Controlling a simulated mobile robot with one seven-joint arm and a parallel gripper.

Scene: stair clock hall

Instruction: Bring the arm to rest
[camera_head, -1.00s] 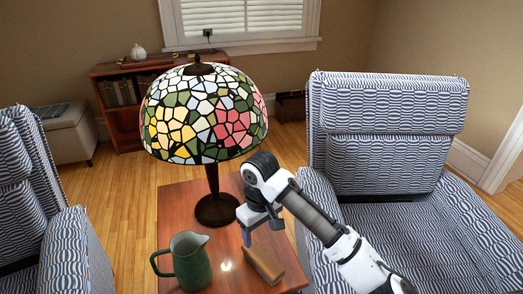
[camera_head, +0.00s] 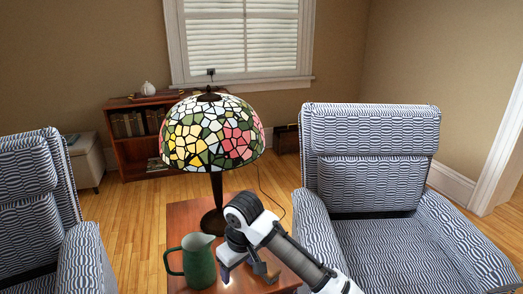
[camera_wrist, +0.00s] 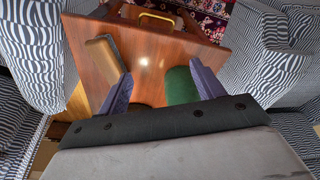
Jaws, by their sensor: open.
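My gripper (camera_wrist: 161,84) is open and empty above the wooden side table (camera_wrist: 150,45). In the head view my gripper (camera_head: 224,268) hangs over the table, between the green pitcher and a small brown wooden block. The green pitcher (camera_head: 198,262) stands upright on the table; in the wrist view the pitcher (camera_wrist: 180,87) is partly hidden behind the right finger.
A stained-glass lamp (camera_head: 213,133) stands at the back of the table, close to my arm. Patterned armchairs stand at the right (camera_head: 370,165) and left (camera_head: 30,205). A low bookcase (camera_head: 135,130) is against the far wall. Wood floor shows between the furniture.

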